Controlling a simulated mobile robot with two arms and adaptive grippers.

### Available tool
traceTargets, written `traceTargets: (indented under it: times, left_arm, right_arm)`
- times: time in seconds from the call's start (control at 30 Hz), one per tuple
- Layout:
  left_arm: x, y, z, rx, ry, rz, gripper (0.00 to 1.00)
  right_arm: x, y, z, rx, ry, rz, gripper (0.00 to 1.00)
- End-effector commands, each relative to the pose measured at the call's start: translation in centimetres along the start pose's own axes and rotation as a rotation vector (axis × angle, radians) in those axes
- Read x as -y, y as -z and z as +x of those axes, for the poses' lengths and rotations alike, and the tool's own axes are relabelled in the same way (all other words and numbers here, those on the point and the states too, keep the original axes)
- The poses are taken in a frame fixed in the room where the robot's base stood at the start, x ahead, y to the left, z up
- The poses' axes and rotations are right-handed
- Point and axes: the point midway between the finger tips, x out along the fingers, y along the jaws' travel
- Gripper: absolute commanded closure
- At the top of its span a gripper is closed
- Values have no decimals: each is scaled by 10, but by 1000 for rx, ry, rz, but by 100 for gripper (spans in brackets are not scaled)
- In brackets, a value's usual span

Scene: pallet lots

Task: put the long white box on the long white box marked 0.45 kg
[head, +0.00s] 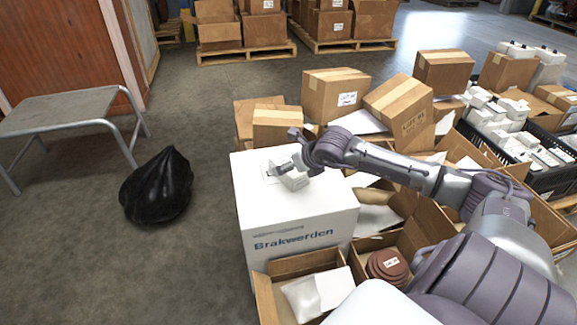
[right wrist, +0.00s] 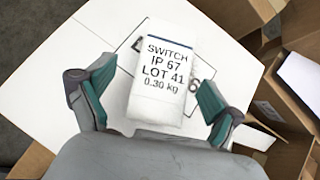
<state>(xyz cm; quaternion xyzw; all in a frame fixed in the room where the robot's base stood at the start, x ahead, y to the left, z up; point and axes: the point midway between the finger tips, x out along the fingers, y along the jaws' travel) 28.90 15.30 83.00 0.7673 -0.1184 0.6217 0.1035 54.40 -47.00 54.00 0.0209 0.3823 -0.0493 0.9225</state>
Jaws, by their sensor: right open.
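A long white box (right wrist: 166,75) in the right wrist view reads "SWITCH IP 67 LOT 41 0.30 kg". It lies on the top of a large white carton (head: 297,220) printed "Brakwerden". In the head view the white box (head: 291,180) is partly covered by my gripper. My right gripper (right wrist: 155,92) is open, with its fingers on either side of the box and gaps showing between. It also shows in the head view (head: 284,166) over the carton. I cannot make out a box marked 0.45 kg. My left gripper is not in view.
Open cartons and brown boxes (head: 336,95) crowd behind and right of the white carton. Dark crates (head: 515,170) at the right hold several white boxes. A black bag (head: 157,187) and a grey metal table (head: 65,108) stand at left. The floor between is clear.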

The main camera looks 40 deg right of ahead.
Motion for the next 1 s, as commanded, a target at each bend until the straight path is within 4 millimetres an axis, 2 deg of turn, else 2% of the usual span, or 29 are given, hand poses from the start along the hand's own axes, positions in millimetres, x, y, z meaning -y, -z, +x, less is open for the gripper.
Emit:
traceTargets:
  times: [0.13,0.3,0.43,0.73,1.0]
  left_arm:
    - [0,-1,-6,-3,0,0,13]
    - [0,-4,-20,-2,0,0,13]
    - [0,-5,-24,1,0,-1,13]
    - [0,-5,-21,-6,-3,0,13]
    - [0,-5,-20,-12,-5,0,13]
  right_arm:
    - [1,0,10,1,0,0,8]
    - [4,-1,36,2,-1,4,8]
    - [4,-2,50,1,-2,2,8]
    - [5,-3,54,0,0,-1,8]
    - [5,-3,54,0,0,-1,53]
